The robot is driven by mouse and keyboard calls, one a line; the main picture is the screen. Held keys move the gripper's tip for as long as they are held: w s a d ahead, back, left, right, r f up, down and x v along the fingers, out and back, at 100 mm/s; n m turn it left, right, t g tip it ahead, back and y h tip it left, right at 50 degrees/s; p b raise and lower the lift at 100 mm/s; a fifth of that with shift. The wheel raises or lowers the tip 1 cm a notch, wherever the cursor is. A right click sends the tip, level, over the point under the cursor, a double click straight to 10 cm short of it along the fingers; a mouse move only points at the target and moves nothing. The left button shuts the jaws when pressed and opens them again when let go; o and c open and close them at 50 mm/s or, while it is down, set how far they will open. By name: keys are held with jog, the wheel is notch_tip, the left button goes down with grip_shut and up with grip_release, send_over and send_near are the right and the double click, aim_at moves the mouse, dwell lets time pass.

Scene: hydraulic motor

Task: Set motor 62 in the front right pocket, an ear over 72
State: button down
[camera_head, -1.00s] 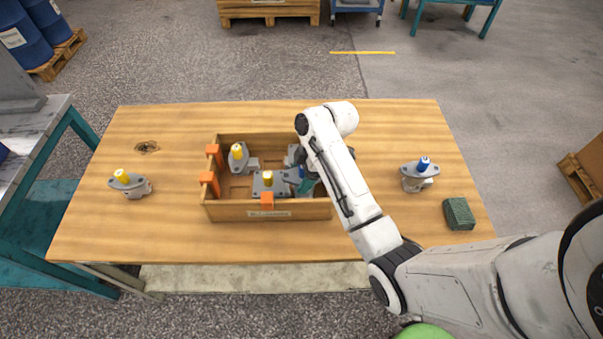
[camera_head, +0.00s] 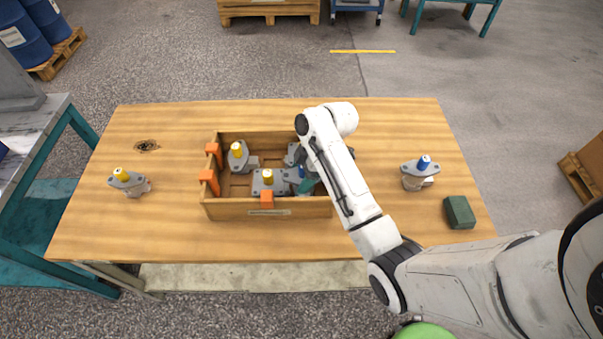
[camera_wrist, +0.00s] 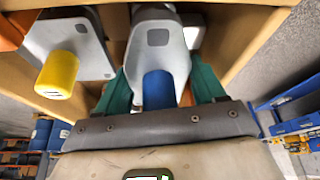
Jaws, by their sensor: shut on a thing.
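My gripper (camera_wrist: 160,92), with teal fingers, is shut on a grey motor (camera_wrist: 158,42) with a blue shaft (camera_wrist: 157,88). In the head view this blue shaft (camera_head: 301,171) shows at the front right of the wooden crate (camera_head: 228,208), partly behind my arm. A grey motor with a yellow shaft (camera_head: 267,178) sits beside it, front and middle; its yellow shaft also shows in the wrist view (camera_wrist: 58,75). The number marks are too small to read. I cannot tell whether the held motor rests on the pocket floor or whether its ear overlaps a neighbour.
Another yellow-shaft motor (camera_head: 237,151) sits at the crate's back left; a grey part (camera_head: 292,155) shows behind the held motor. Orange blocks (camera_head: 209,182) sit on the rim. Loose motors stand left (camera_head: 129,182) and right (camera_head: 418,174). A green block (camera_head: 459,212) lies front right.

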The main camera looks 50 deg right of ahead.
jog(key=shift+f, duration=0.15)
jog(key=shift+c, duration=2.4)
grip_release()
jog(key=o, duration=0.5)
jog(key=shift+c, duration=0.2)
jog(key=shift+f, duration=0.1)
jog(key=v, duration=0.9)
jog(key=shift+r+p, duration=0.35)
jog(key=shift+s+d+r+p, duration=0.25)
jog(key=shift+d+r+p, duration=0.05)
jog(key=shift+r+p, duration=0.3)
